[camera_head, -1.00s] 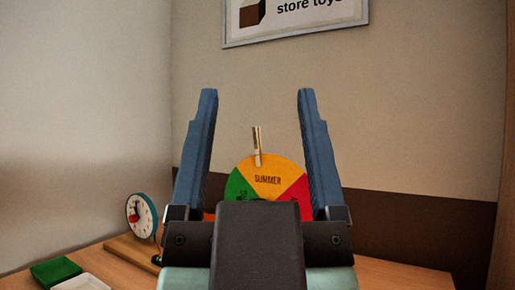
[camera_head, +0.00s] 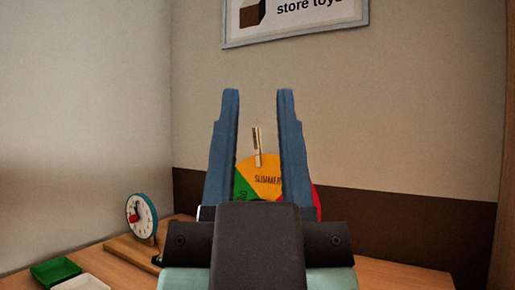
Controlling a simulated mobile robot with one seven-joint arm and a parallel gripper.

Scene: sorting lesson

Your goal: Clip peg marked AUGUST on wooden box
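My gripper (camera_head: 258,95) points up and forward in the middle of the view. Its two blue fingers have a clear gap between them, and they look empty. A wooden clip peg (camera_head: 257,148) stands upright on the top edge of a round season wheel (camera_head: 264,175), at the yellow SUMMER part. The peg shows between the fingers, behind them; any marking on it is too small to read. The fingers and my wrist hide the sides and lower part of the wheel. No wooden box can be made out.
A toy clock (camera_head: 142,215) stands on a wooden base at the left of the table (camera_head: 395,275). A green tray (camera_head: 56,271) and a white tray (camera_head: 82,284) lie at the front left. A framed sign (camera_head: 295,20) hangs on the wall behind. The table's right side looks clear.

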